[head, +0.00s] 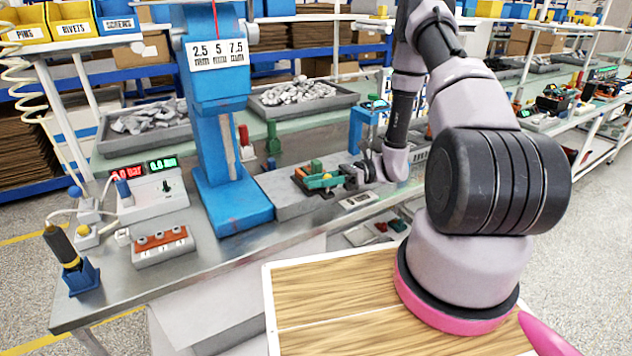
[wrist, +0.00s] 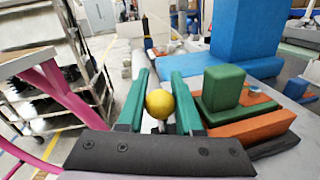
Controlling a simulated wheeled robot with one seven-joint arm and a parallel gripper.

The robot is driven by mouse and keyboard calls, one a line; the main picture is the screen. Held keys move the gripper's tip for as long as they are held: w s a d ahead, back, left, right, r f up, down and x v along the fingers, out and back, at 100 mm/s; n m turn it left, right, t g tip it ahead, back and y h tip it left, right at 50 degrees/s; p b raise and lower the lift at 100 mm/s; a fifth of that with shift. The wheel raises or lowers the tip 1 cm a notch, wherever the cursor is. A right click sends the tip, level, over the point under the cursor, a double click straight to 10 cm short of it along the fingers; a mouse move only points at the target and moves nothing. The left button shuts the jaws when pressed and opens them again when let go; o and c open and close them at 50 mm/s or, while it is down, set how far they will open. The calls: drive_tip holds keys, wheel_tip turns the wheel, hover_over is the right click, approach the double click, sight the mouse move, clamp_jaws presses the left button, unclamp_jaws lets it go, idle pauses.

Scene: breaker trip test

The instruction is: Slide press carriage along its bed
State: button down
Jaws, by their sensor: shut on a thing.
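The press carriage is an orange base with a green block on top. In the wrist view the carriage (wrist: 248,126) sits just right of my fingers, and in the head view its green block (head: 315,166) shows beyond them. A yellow ball knob (wrist: 160,104) is between my green fingers in the wrist view. My gripper (head: 318,183) is shut on this knob, low over the bed; its fingers also show in the wrist view (wrist: 160,82). The grey bed (head: 283,197) runs from the blue press column (head: 222,130) toward my arm. My wrist hides the bed's near end.
Left of the press are a control box (head: 152,193) with red and green displays and a small block with an orange top (head: 162,240). Grey trays of metal parts (head: 305,96) stand behind. A wooden board (head: 335,305) is in front.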

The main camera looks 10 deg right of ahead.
drive_tip(key=shift+a, duration=0.1)
drive_tip(key=s+a, duration=0.3)
drive_tip(key=a, duration=0.7)
drive_tip(key=s+a, duration=0.4)
drive_tip(key=a, duration=0.7)
drive_tip(key=c, duration=0.9)
unclamp_jaws()
drive_tip(key=shift+a, duration=0.15)
drive_tip(key=shift+o, duration=0.2)
drive_tip(key=w+d, duration=0.1)
drive_tip(key=d, duration=0.9)
drive_tip(key=shift+w+d, duration=0.15)
drive_tip(key=shift+d, duration=0.25)
